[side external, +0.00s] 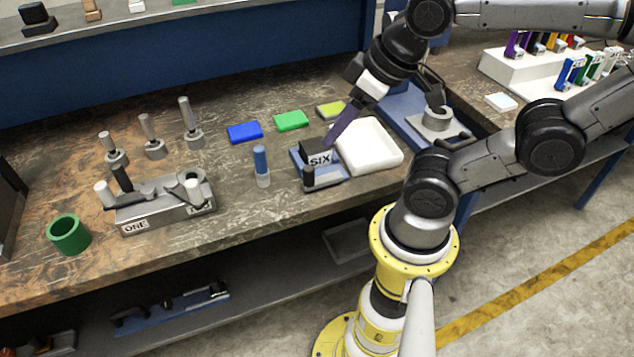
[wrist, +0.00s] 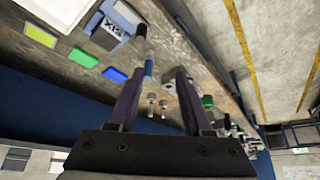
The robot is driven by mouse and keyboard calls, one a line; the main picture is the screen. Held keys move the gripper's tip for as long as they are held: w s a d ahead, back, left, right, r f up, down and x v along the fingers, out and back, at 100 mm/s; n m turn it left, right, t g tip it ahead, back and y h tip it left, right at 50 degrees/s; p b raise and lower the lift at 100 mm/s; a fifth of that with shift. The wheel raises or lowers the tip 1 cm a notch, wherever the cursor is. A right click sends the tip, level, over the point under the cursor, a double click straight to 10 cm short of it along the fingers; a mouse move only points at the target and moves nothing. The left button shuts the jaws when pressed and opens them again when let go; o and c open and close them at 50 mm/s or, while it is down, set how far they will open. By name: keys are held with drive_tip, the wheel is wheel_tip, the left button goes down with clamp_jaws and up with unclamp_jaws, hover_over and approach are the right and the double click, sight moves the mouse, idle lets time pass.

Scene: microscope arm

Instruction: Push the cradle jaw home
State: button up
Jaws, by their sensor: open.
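The cradle (side external: 335,178) is a blue base with a black block and a white label reading SIX (side external: 319,159). A dark upright handle (side external: 308,176) stands at its front left. I cannot make out the jaw's exact position or any gap at it. My gripper (side external: 333,138) is tilted down, with its purple fingers just above and behind the black block; contact cannot be told. In the wrist view the gripper (wrist: 158,74) has its fingers spread, with nothing held between them. The SIX label (wrist: 112,27) shows beyond the left finger there.
A white tray (side external: 389,162) sits right of the cradle, and a blue-topped tube (side external: 261,166) stands left. Blue (side external: 244,132), green (side external: 291,120) and yellow-green (side external: 331,109) blocks lie behind.

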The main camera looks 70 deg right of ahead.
drive_tip(key=c, duration=0.5)
drive_tip(key=shift+n, duration=0.6)
drive_tip(key=shift+c, duration=1.1)
drive_tip(key=shift+d+n, duration=0.1)
drive_tip(key=shift+n, duration=0.6)
clamp_jaws()
drive_tip(key=w+a+f+n+g+h, duration=0.1)
drive_tip(key=a+f+n+g, duration=0.1)
drive_tip(key=n, duration=0.9)
drive_tip(key=w+a+f+n+g+h, duration=0.1)
drive_tip(key=f+n+g, duration=0.1)
drive_tip(key=n, duration=0.9)
drive_tip(key=shift+w+a+f, duration=0.25)
drive_tip(key=shift+a+f, duration=0.15)
drive_tip(key=shift+f, duration=0.45)
